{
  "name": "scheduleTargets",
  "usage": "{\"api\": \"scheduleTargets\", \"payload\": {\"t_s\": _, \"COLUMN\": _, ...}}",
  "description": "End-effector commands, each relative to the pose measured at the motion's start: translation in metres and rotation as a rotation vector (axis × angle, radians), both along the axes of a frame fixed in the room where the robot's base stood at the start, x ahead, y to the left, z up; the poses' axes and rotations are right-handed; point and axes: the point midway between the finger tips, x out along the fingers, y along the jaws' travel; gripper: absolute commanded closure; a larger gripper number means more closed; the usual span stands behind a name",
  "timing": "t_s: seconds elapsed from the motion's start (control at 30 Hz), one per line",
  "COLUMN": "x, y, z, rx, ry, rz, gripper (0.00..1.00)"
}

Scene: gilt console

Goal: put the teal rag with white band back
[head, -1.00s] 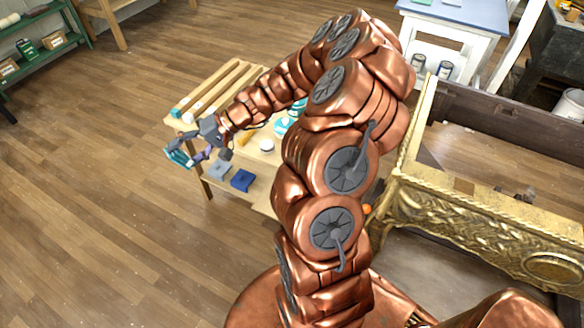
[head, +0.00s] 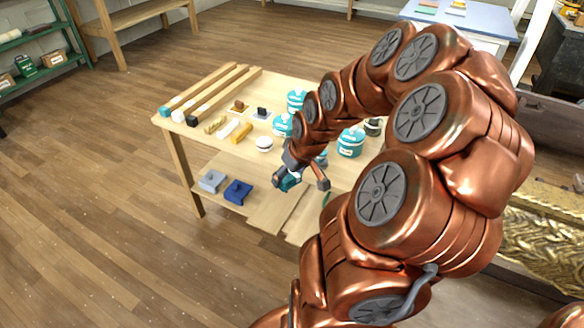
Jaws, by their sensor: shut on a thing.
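My gripper (head: 301,180) is shut on the teal rag (head: 288,184), seen small and partly hidden by the fingers. A pale patch shows on the rag, but the white band is hard to make out. The gripper is in front of the near edge of the wooden table (head: 205,140), above its lower shelf in the picture. I cannot tell whether the rag touches anything.
Several teal tubs (head: 350,142), a white round item (head: 264,143) and wooden bars (head: 215,90) stand on the tabletop. Grey (head: 212,181) and blue (head: 237,191) blocks lie on the lower shelf. The gilt console (head: 545,235) is at right. Floor at left is clear.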

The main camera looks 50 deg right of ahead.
Motion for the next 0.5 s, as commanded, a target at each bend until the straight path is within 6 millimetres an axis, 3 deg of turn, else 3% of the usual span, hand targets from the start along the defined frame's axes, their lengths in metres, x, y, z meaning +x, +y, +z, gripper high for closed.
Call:
{"api": "scheduleTargets", "payload": {"t_s": 0.23, "x": -0.004, "y": -0.018, "z": -0.006, "rx": -0.043, "ry": -0.005, "rz": 0.004, "gripper": 0.58}}
{"api": "scheduleTargets", "payload": {"t_s": 0.5, "x": 0.025, "y": -0.046, "z": -0.008, "rx": -0.042, "ry": -0.008, "rz": 0.004, "gripper": 0.58}}
